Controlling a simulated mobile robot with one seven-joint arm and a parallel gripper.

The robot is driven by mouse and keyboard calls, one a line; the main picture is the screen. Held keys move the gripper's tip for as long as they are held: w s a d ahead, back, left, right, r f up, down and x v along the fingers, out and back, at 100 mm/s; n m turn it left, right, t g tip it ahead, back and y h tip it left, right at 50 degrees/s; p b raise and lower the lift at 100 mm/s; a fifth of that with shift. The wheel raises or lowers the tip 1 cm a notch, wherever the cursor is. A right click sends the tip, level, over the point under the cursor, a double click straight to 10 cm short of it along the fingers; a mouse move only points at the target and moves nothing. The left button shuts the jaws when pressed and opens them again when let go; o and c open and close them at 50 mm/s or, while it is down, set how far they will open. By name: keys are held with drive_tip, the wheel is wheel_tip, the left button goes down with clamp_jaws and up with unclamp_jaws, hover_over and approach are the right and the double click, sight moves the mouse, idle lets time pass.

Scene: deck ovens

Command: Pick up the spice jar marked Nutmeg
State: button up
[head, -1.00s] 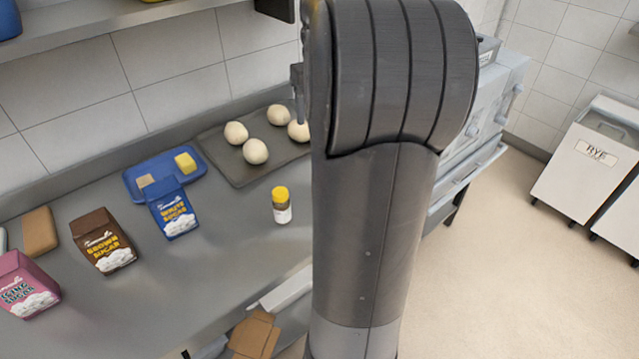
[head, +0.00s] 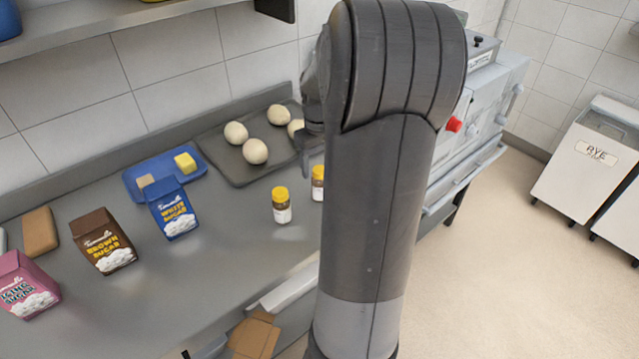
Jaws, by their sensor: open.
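Two spice jars with yellow lids stand upright on the steel counter in the head view. The left jar (head: 282,207) is in full view, with a white label too small to read. The right jar (head: 318,184) is partly hidden behind my arm, and its label cannot be read either. I cannot tell which one is marked Nutmeg. My gripper (head: 304,150) shows only as a dark edge left of my arm, above and behind the jars. Most of it is hidden by the arm. It is open and apart from the left jar.
A dark tray (head: 232,172) with dough balls lies behind the jars. Bare counter (head: 225,240) lies left of the jars.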

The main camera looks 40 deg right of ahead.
wheel_tip(320, 180, down, 5)
drive_tip(key=shift+f, duration=0.15)
drive_tip(key=c, duration=1.1)
